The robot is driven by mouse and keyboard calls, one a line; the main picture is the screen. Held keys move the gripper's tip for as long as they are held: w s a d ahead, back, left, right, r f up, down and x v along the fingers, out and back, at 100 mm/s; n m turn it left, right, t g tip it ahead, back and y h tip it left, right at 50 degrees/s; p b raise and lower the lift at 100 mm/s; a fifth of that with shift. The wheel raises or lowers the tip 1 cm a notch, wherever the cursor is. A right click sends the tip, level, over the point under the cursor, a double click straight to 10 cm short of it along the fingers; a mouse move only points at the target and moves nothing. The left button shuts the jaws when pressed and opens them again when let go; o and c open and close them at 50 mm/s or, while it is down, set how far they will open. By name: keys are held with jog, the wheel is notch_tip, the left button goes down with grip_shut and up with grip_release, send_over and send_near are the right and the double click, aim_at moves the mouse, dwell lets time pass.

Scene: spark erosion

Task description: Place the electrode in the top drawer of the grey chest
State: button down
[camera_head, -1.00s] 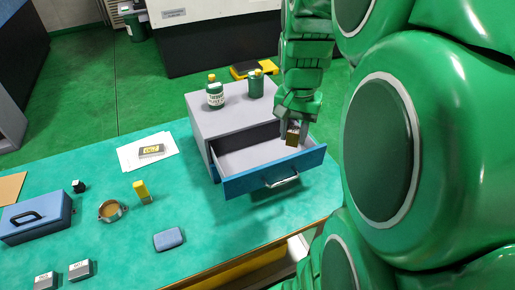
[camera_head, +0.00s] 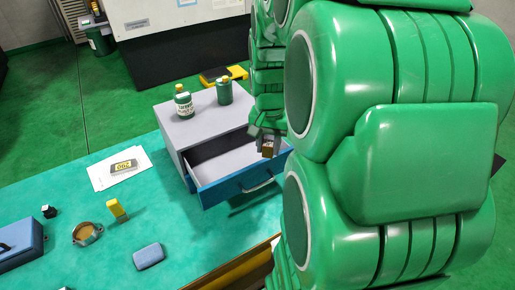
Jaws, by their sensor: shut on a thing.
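The grey chest (camera_head: 166,136) stands on the green-topped table with its blue-fronted top drawer (camera_head: 226,189) pulled open. The visible part of the drawer's grey inside is empty. My gripper (camera_head: 265,143) is shut on a small brown, copper-like block, the electrode (camera_head: 268,150). It holds the electrode at the right end of the drawer, near the front panel's top edge. I cannot tell how high above the drawer it is. My large green arm hides the chest's right side and part of the gripper.
Two green bottles (camera_head: 184,106) (camera_head: 224,93) stand on the chest. On the table (camera_head: 190,242) are a yellow block (camera_head: 116,209), a brown-filled cup (camera_head: 86,233), a blue case (camera_head: 149,256), a blue box (camera_head: 20,250) and papers with a dark labelled item (camera_head: 123,167).

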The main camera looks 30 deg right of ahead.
jog(key=shift+w+d+f, duration=0.7)
jog(key=shift+w+f, duration=0.75)
jog(key=shift+w, duration=0.2)
jog(key=shift+w+d+f, duration=0.7)
jog(key=shift+w+f, duration=0.7)
jog(key=shift+w, duration=0.3)
jog(key=shift+w+d+f, duration=0.7)
jog(key=shift+w+f, duration=0.75)
jog(key=shift+w, duration=0.2)
jog(key=shift+f, duration=1.45)
jog(key=shift+f, duration=0.1)
jog(key=c, duration=0.7)
grip_release()
